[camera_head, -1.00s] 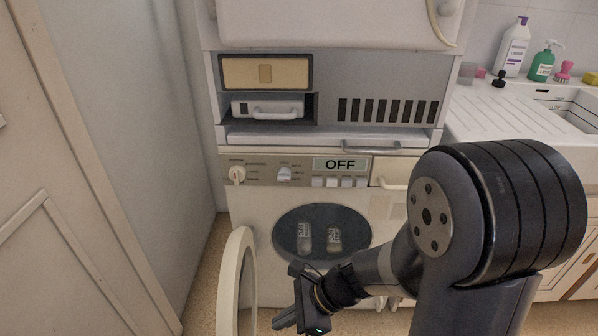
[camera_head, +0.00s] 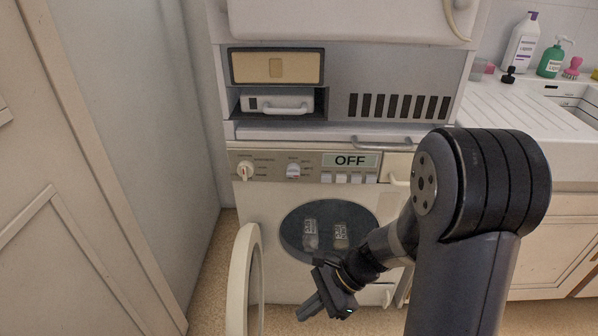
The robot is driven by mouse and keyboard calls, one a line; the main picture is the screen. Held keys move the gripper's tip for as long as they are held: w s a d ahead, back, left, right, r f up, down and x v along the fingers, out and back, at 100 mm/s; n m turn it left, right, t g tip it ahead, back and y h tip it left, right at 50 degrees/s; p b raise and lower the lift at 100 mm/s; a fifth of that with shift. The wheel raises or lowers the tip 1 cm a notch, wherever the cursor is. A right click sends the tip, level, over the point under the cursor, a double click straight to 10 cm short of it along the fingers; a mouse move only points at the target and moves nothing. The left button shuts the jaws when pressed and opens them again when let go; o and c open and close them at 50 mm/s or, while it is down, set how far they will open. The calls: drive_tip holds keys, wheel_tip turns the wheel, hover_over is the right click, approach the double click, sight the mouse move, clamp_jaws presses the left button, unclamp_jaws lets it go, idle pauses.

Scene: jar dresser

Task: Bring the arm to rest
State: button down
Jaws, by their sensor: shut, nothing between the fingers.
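My gripper (camera_head: 305,313) is at the lower middle of the head view, in front of the washing machine (camera_head: 270,205) and below its round opening. It is shut and empty, with its fingers pointing down and left. My arm reaches in from the right and is bent at a large dark joint. The round machine door (camera_head: 240,285) stands open to the left of the gripper, with a gap between them. Two small jars with labels, a left jar (camera_head: 311,236) and a right jar (camera_head: 341,237), show inside the dark round opening.
The machine's panel display (camera_head: 351,160) reads OFF. A counter (camera_head: 530,120) at the right holds a white bottle (camera_head: 521,45), a green bottle (camera_head: 551,62) and a sink. A pale cabinet door (camera_head: 90,190) fills the left side.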

drive_tip(key=w+d+r+p, duration=0.2)
drive_tip(key=d+r, duration=0.1)
drive_tip(key=d, duration=0.2)
drive_tip(key=w+d+r+h+p, duration=0.1)
drive_tip(key=w+d+r+p, duration=0.1)
drive_tip(key=d, duration=0.3)
drive_tip(key=shift+w+d+r+n+g+p, duration=0.3)
drive_tip(key=shift+w+d+r+p, duration=0.1)
drive_tip(key=shift+w+r, duration=0.35)
